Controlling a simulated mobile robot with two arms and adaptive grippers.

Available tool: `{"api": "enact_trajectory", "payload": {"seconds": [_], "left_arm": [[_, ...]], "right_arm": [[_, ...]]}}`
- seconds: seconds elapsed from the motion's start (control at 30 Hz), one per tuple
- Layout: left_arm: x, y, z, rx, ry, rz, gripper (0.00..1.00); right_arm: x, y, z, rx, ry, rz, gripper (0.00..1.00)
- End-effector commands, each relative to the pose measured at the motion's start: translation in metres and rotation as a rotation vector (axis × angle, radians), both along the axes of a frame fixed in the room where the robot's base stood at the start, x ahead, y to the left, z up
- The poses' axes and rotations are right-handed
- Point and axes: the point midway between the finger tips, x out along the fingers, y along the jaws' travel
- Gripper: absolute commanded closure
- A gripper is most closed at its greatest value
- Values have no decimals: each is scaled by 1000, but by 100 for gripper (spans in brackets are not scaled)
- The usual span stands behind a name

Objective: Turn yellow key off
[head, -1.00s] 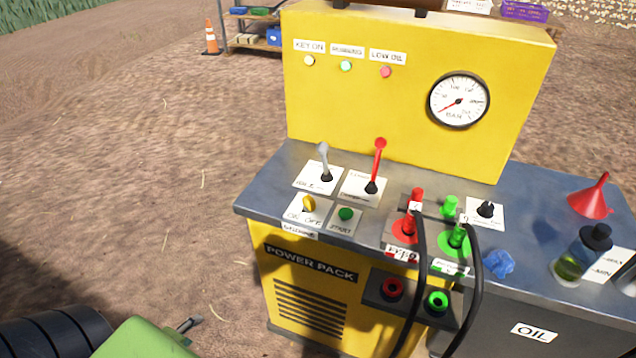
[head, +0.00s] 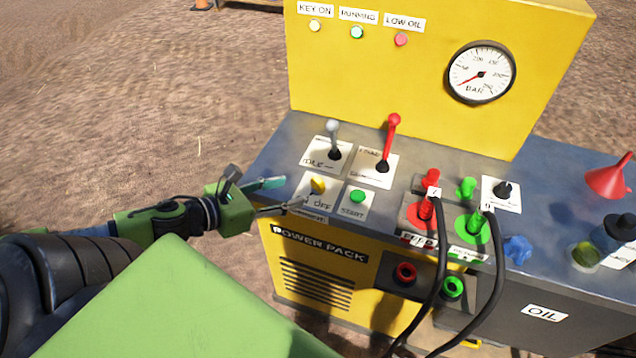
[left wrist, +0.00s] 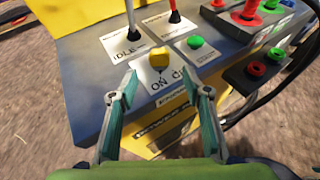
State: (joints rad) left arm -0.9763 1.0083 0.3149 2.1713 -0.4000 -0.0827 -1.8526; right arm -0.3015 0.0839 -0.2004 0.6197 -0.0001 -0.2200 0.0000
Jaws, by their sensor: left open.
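The yellow key (head: 318,185) stands on a white ON/OFF plate at the front left corner of the power pack's top. It also shows in the left wrist view (left wrist: 158,58), just beyond the fingertips, with ON and part of OFF readable below it. My left gripper (head: 285,196) is open and empty, at the left edge of the panel beside the key plate. In the left wrist view its two fingers (left wrist: 168,82) point toward the key, one on each side of the plate, with the key between and ahead of them. My right gripper is not in view.
A green START button (head: 357,196) is right of the key. A grey lever (head: 333,135) and a red lever (head: 390,140) rise behind. Red and green couplings with black hoses (head: 442,270) stand farther right. The yellow panel (head: 400,80) blocks the back.

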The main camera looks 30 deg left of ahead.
Motion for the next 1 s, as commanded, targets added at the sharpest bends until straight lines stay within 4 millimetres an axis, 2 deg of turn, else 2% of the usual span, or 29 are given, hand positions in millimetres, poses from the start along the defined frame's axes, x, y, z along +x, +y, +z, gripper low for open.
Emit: {"api": "enact_trajectory", "payload": {"seconds": [0.43, 1.0], "left_arm": [[46, -13, -20, -1, -4, 1, 56], [88, -25, -38, -4, 0, 5, 56]], "right_arm": [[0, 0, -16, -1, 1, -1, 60], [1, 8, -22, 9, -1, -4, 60]]}}
